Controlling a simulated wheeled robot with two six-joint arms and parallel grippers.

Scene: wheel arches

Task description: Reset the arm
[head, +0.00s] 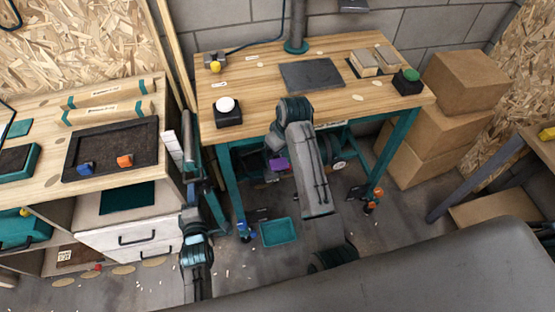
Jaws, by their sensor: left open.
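My left arm comes in at the lower left, with its grey and teal joint in front of the white drawers. My left gripper (192,221) is small there, just above that joint, open, with nothing visible between its fingers. It is apart from both tabletops. My right arm stands in the middle of the view, its long grey link rising in front of the wooden workbench (330,108). The end of that arm is hidden behind the link, so my right gripper does not show.
A white dome on a black base (228,111) stands on the workbench, with a dark mat (312,75). A second bench at left holds a dark tray (72,145). A teal bin (279,232) is on the littered floor. Cardboard boxes (468,82) are stacked at right.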

